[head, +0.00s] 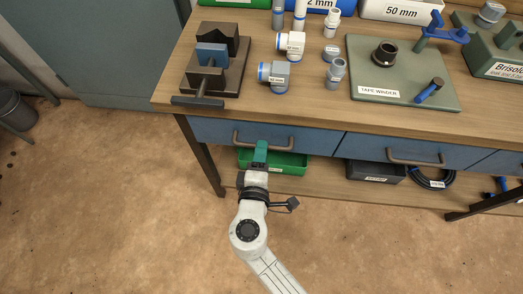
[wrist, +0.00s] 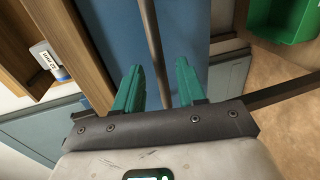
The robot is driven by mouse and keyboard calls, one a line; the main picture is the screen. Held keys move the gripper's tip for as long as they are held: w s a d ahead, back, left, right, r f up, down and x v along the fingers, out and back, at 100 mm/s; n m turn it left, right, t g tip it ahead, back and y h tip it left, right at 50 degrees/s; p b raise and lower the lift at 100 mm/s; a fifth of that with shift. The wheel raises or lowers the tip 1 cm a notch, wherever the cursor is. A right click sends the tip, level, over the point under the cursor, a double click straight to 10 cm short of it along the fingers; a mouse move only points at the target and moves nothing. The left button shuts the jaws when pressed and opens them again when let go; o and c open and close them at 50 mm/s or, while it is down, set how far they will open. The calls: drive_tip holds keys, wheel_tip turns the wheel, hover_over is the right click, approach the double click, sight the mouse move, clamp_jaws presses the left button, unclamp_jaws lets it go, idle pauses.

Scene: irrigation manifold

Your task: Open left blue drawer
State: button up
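The left blue drawer (head: 318,139) sits under the wooden workbench top, and its front looks flush with the bench, so shut. Its brown bar handle (head: 239,137) runs along the front. My gripper (head: 261,147) is at the handle's middle, with its teal fingers covering part of the bar. In the wrist view the blue drawer front (wrist: 190,30) fills the upper middle. There my gripper (wrist: 160,85) has its two fingers apart, one on each side of the handle bar (wrist: 152,30). A gap shows beside the bar, and I cannot tell whether either finger touches it.
A green bin (head: 290,162) is on the shelf below the drawer. A vise (head: 210,65) stands on the bench's left end, its bar jutting past the front. A dark table leg (head: 205,160) is left of my gripper. The floor in front is clear.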

drive_tip(key=shift+w+f, duration=0.1)
drive_tip(key=shift+w, duration=0.45)
clamp_jaws()
idle(0.4)
